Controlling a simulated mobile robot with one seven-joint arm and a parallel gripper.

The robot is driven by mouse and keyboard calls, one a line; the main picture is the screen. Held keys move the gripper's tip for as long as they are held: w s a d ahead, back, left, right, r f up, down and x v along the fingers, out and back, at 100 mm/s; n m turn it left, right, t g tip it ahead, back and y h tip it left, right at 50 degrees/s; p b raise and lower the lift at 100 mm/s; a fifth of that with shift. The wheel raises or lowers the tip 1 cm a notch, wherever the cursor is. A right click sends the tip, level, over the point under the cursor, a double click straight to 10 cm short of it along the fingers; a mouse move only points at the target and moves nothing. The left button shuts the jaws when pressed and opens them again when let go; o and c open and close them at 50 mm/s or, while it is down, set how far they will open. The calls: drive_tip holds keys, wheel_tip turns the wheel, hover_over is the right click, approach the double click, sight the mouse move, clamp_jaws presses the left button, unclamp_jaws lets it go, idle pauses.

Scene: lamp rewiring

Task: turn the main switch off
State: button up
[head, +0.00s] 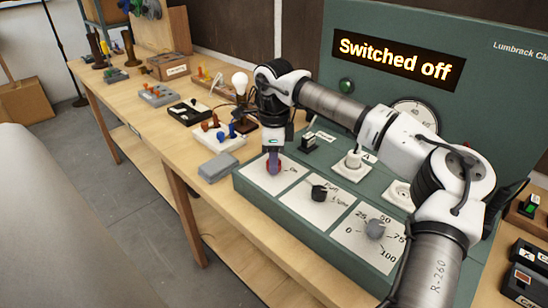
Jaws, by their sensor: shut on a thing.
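The main switch (273,166) is a small red knob on the left white plate of the green console (250,205). Part of an "On" label shows beside it. My gripper (274,160) points down from above and is shut on this knob, hiding most of it and its pointing direction. The display (398,60) on the upright green panel reads "Switched off" in glowing yellow letters.
A black knob (319,193) and a grey dial (376,230) sit on neighbouring plates. Behind them are a white socket with a plug (353,160) and a small black switch (309,140). A lit-looking bulb lamp (240,84) and several parts trays stand left along the wooden bench (135,105).

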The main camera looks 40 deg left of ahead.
drive_tip(key=shift+n, duration=0.3)
idle(0.4)
drive_tip(key=o, duration=1)
drive_tip(key=shift+c, duration=0.2)
drive_tip(key=shift+r, duration=0.1)
wheel_tip(320, 180, up, 14)
drive_tip(key=b, duration=0.1)
drive_tip(key=shift+b, duration=0.35)
drive_tip(key=shift+f, duration=0.2)
